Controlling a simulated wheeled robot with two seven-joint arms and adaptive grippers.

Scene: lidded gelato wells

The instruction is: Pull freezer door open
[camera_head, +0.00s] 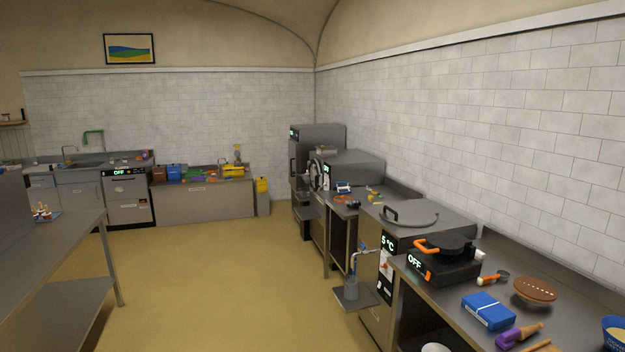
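A tall grey cabinet (322,137) stands in the back right corner, with a small green display near its top and a dark door face on its left side. It looks like the freezer, though I cannot be sure. Its door appears shut. A lower grey unit with a round lid (405,214) and a "5 °C" display stands nearer on the right. Neither of my grippers is in view.
The tan floor (220,270) is clear in the middle. A steel table (50,245) stands at left. The right counter holds a black appliance (445,262) with orange handles, a blue box (488,311) and a brown round item (535,290). A small shelf (355,298) juts out.

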